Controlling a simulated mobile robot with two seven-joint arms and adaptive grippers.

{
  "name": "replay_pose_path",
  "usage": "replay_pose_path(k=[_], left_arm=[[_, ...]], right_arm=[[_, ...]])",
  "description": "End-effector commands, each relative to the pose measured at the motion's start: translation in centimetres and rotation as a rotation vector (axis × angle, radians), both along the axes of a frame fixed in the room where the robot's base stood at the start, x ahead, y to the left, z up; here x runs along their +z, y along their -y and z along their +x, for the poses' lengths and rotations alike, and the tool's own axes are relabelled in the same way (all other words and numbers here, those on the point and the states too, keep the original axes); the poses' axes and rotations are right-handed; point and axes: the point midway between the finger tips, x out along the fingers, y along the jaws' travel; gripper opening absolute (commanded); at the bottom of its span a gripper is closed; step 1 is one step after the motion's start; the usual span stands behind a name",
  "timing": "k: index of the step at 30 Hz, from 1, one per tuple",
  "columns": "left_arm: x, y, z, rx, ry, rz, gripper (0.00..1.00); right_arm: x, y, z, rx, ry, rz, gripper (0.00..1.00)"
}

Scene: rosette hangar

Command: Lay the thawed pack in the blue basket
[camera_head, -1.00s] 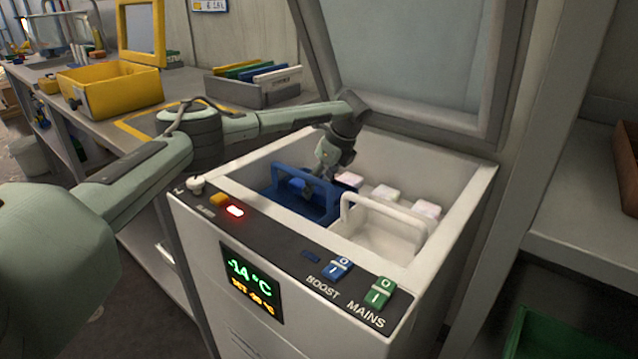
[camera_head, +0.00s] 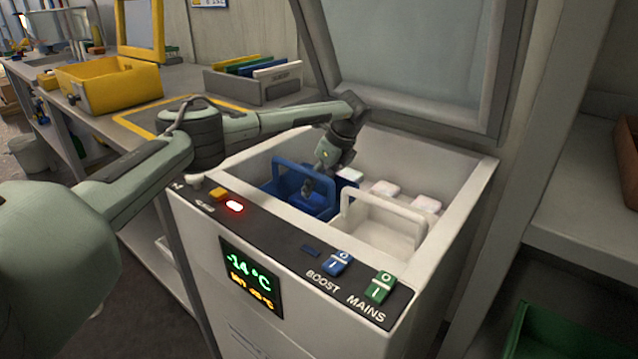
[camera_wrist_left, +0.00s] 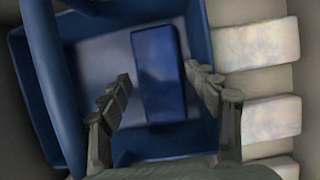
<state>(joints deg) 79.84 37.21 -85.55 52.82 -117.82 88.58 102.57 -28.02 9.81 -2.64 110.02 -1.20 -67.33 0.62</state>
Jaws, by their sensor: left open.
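The blue basket (camera_head: 322,203) hangs or stands in the left part of the open chest freezer, its handle raised. A dark blue pack (camera_wrist_left: 158,75) lies in it in the left wrist view, on the pale basket floor. My left gripper (camera_head: 309,190) points down into the basket. In the left wrist view its two fingers (camera_wrist_left: 160,80) are open, one on each side of the pack, with gaps between. The head view hides most of the basket's inside behind the handle and gripper. My right gripper is out of view.
A white basket (camera_head: 385,225) stands right of the blue one. Several pale frosty packs (camera_head: 385,188) line the freezer behind. The raised lid (camera_head: 400,50) is at the back. The front panel (camera_head: 250,280) reads -14 °C, with a red light lit. A yellow bin (camera_head: 110,85) stands on the left bench.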

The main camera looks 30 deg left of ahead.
Motion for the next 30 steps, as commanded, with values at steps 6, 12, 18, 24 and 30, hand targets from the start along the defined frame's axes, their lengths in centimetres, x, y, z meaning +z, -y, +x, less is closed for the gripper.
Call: replay_pose_path(k=[6, 12, 18, 24, 30], left_arm=[[2.1, 0.3, 0.1, -0.002, 0.005, 0.0, 0.67], [6.1, 2.0, 0.0, -0.002, 0.006, 0.0, 0.67], [9.9, 3.7, -0.2, -0.002, 0.004, 0.0, 0.67], [11.9, 4.5, -0.3, 0.0, 0.002, 0.0, 0.67], [12.4, 4.6, -0.4, 0.001, 0.0, 0.0, 0.67]], right_arm=[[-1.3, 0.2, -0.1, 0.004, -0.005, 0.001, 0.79], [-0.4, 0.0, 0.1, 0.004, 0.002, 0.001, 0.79], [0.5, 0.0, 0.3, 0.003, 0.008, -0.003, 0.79], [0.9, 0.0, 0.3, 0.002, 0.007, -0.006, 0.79], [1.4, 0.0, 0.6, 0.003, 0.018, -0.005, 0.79]])
